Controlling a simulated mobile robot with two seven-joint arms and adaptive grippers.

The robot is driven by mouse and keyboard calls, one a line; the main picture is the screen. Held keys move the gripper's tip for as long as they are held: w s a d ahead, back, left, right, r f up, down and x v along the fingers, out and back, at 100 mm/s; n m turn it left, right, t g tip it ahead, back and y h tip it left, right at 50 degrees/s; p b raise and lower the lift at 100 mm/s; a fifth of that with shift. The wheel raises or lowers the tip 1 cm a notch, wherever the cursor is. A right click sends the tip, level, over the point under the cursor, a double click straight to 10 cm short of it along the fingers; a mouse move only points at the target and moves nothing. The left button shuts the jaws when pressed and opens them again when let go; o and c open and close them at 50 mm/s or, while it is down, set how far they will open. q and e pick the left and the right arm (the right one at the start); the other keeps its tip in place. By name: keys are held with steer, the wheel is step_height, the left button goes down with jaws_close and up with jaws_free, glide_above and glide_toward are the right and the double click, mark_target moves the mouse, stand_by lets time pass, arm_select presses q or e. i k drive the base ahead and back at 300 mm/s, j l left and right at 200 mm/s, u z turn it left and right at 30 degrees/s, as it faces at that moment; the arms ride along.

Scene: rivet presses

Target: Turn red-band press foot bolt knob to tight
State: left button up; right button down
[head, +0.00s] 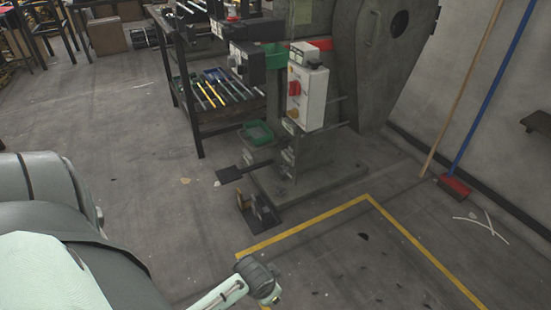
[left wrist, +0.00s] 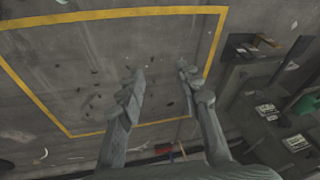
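The grey press (head: 385,50) stands behind the yellow floor line, with a red band (head: 320,44) on its body. A foot plate with dark and yellowish parts (head: 261,208) lies on the floor before its base; I cannot make out the bolt knob there. The press base (left wrist: 275,110) shows at the right of the left wrist view. My left gripper (left wrist: 160,70) is open and empty, its fingers apart above bare floor inside the yellow line and left of the base. Its fingers are not clear in the head view. My right gripper is not in view.
A white control box (head: 307,98) with red and orange knobs is on the press front. A bench (head: 200,115) with tools stands left of it. A blue-handled red broom (head: 455,186) leans at the wall. The floor inside the yellow line (head: 300,233) is mostly clear, with small scraps.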

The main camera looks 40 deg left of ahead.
mark_target(280, 191)
steer(key=i+u, duration=0.15)
steer(key=u, duration=0.35)
steer(key=i+u, duration=0.1)
steer(key=u, duration=0.35)
steer(key=i+l+u, duration=0.1)
steer(key=u, duration=0.4)
steer(key=i+l+u, duration=0.25)
steer(key=l+u, duration=0.2)
steer(key=l, duration=0.2)
steer(key=i+l+u, duration=0.25)
steer(key=l, duration=0.15)
steer(key=i+l+u, duration=0.15)
steer(key=l, duration=0.4)
steer(key=l+u, duration=0.15)
steer(key=l, duration=0.4)
steer(key=i+l, duration=0.1)
steer(key=l, duration=1.05)
steer(key=i+u, duration=0.05)
